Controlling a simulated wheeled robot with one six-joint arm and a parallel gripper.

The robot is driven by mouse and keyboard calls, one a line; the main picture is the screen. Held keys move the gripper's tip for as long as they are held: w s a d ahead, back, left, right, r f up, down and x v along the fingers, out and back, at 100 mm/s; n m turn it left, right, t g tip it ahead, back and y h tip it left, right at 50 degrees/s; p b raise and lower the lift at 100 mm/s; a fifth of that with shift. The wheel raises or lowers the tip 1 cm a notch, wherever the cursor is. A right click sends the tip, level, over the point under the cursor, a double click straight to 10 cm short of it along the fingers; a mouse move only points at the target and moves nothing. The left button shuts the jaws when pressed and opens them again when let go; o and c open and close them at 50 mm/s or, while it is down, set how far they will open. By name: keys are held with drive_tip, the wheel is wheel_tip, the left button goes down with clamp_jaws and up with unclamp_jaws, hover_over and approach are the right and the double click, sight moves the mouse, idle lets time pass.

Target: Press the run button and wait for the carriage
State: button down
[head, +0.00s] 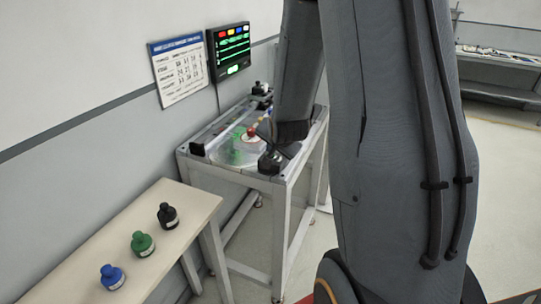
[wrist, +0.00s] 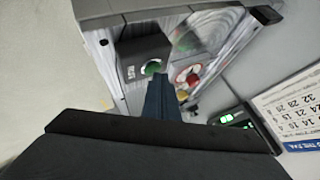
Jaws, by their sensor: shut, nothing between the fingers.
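A black box (wrist: 145,50) with a green round button (wrist: 152,68) and a small white label stands on the track table in the wrist view. My gripper (wrist: 160,82) is shut and empty, its dark blue fingers pointing at the box close to the button. I cannot tell whether the fingertips touch it. A red-rimmed round piece (wrist: 187,76) lies just right of the box. In the head view, a clear round disc (head: 232,153) lies on the table, and my arm hides part of the table top. I cannot pick out the carriage for certain.
A lit screen (head: 230,50) and a calendar sheet (head: 179,69) hang on the wall behind the metal-framed table (head: 283,184). A side bench (head: 100,238) holds a blue bottle (head: 112,277), a green bottle (head: 142,244) and a black bottle (head: 168,216). A shelf (head: 500,75) stands far right.

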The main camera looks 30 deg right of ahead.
drive_tip(key=shift+f, duration=0.3)
drive_tip(key=shift+r, duration=0.1)
idle(0.4)
drive_tip(key=shift+r+p, duration=0.6)
drive_tip(key=shift+r, duration=0.2)
drive_tip(key=shift+r, duration=0.1)
